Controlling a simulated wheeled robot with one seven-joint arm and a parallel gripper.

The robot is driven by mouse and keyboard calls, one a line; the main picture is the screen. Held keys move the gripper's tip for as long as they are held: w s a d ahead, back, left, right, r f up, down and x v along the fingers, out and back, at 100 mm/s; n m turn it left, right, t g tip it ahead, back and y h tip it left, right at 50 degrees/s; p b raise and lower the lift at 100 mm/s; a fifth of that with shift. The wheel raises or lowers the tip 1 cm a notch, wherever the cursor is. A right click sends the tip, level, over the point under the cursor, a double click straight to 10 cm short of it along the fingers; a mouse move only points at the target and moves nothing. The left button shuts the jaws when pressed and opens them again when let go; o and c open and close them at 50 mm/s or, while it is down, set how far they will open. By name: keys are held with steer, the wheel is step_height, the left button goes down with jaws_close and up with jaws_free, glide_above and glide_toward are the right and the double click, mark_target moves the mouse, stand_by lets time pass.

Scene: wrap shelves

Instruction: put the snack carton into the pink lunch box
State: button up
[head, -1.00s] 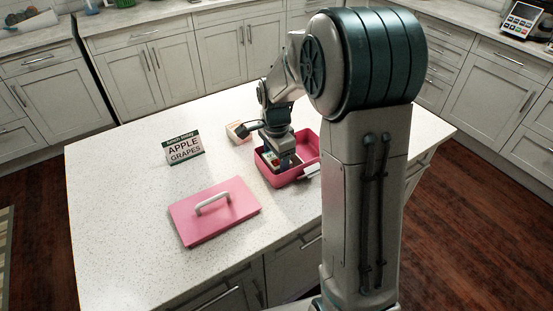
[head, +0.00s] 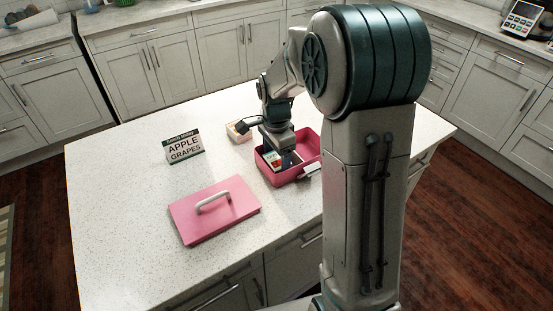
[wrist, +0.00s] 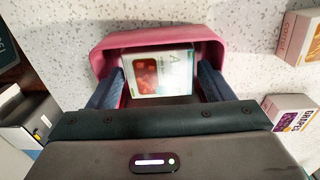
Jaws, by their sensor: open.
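The pink lunch box (head: 308,155) stands open on the counter; its wall also shows in the wrist view (wrist: 205,45). My gripper (wrist: 160,76) is open, its dark fingers reaching down inside the box. A pale snack carton (wrist: 158,60) with a red picture and a green edge sits in the box, between the fingers. In the head view it shows as a small patch (head: 273,159) below my wrist. Its label is partly hidden; a letter A shows. I cannot tell if the fingers touch it.
A pink lid (head: 230,210) with a pale handle lies flat left of the box. A sign (head: 184,147) reading APPLE and GRAPES stands behind it. A grapes carton (wrist: 291,112) and another carton (wrist: 298,38) stand beside the box. The left of the counter is clear.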

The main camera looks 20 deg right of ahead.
mark_target(276, 160)
step_height(276, 160, up, 10)
steer(key=s+n+t, duration=0.3)
steer(key=s+n, duration=1.1)
steer(key=s, duration=0.7)
steer(key=shift+f+n, duration=0.35)
steer(key=shift+n, duration=0.05)
